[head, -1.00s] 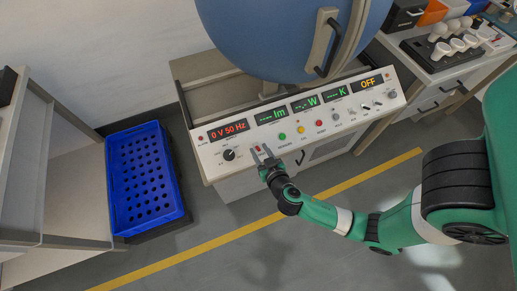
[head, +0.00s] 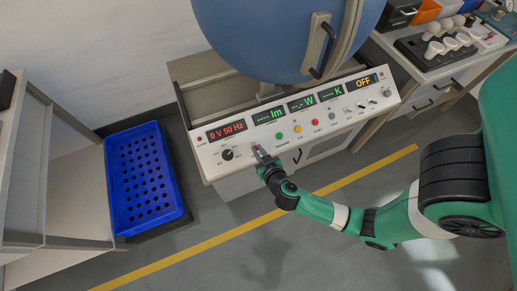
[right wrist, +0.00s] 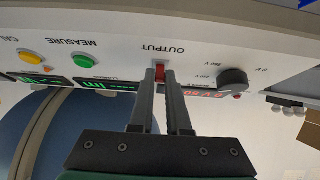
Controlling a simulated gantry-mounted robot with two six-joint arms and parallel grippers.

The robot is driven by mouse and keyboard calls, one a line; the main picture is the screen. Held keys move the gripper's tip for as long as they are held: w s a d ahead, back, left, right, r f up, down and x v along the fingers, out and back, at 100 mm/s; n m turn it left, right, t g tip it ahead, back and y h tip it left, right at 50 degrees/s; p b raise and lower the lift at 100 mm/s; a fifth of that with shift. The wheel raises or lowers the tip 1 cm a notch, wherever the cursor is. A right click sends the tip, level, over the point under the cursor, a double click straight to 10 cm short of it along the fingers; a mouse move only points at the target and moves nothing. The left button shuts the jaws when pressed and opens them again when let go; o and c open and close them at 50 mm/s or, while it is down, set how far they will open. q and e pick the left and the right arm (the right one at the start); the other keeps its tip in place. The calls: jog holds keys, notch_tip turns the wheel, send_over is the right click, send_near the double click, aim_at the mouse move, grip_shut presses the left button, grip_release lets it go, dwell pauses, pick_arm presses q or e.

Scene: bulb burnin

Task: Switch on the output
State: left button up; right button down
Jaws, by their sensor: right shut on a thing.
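The console panel (head: 210,163) is white and slopes below a big blue sphere. Its red display (head: 227,130) reads 0 V 50 Hz. In the right wrist view, the red output switch (right wrist: 160,73) sits beside the word OUTPUT, between the fingertips of my right gripper (right wrist: 159,76). In the head view, my right gripper (head: 261,153) is at the panel's lower front and covers the switch. Its fingers are close together on the switch. My left gripper is not in view.
A black knob (head: 227,155) is left of my gripper; it shows in the wrist view (right wrist: 233,80). Green (head: 280,136), yellow (head: 298,128) and red (head: 315,122) buttons are to the right. A blue crate (head: 177,165) stands on the floor at left.

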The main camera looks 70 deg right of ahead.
jog(key=g+y+p, duration=0.1)
jog(key=p, duration=0.2)
jog(key=r+p, duration=0.1)
jog(key=p, duration=0.2)
jog(key=d+r+g+y+p, duration=0.1)
jog(key=p, duration=0.3)
jog(key=shift+w+r+g+y, duration=0.2)
jog(key=shift+w+g+y, duration=0.1)
jog(key=shift+w, duration=0.05)
jog(key=g+y+p, duration=0.1)
jog(key=p, duration=0.2)
jog(key=w+d+g+y+p, duration=0.1)
jog(key=y+p, duration=0.1)
jog(key=p, duration=0.2)
jog(key=shift+r+g, duration=0.15)
jog(key=shift+g, duration=0.25)
jog(key=shift+w+d+f+g+y+p, duration=0.2)
jog(key=shift+w+g+y+p, duration=0.1)
jog(key=shift+g+y+p, duration=0.3)
jog(key=shift+w+d+f+g+y, duration=0.1)
jog(key=shift+d+f+g+y, duration=0.15)
jog(key=shift+y, duration=0.45)
jog(key=shift+g, duration=0.25)
jog(key=shift+w+r, duration=0.1)
jog(key=c, duration=0.9)
grip_release()
jog(key=shift+r, duration=0.1)
